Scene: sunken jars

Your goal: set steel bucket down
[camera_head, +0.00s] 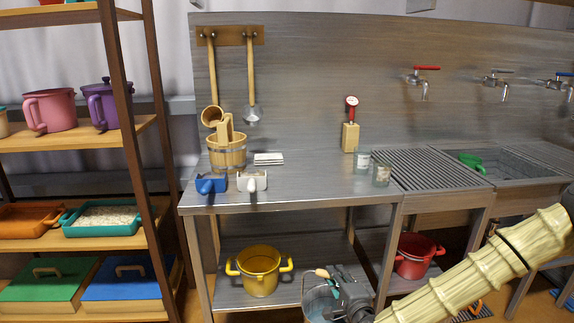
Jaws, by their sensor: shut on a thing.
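The steel bucket (313,304) is a grey metal pail with a pale wooden grip on its handle. It shows at the bottom of the head view, in front of the lower shelf (232,299) and right of the yellow pot. My gripper (345,297) is dark grey and shut on the bucket at its upper right side, covering part of the rim. My pale ribbed arm reaches in from the right. The bucket's lower part is cut off by the frame edge, so I cannot tell whether it touches anything beneath.
The yellow pot (260,270) stands on the lower shelf, and a red pot (416,256) stands farther right. A shelf rack (147,130) stands left. The counter's front middle is clear.

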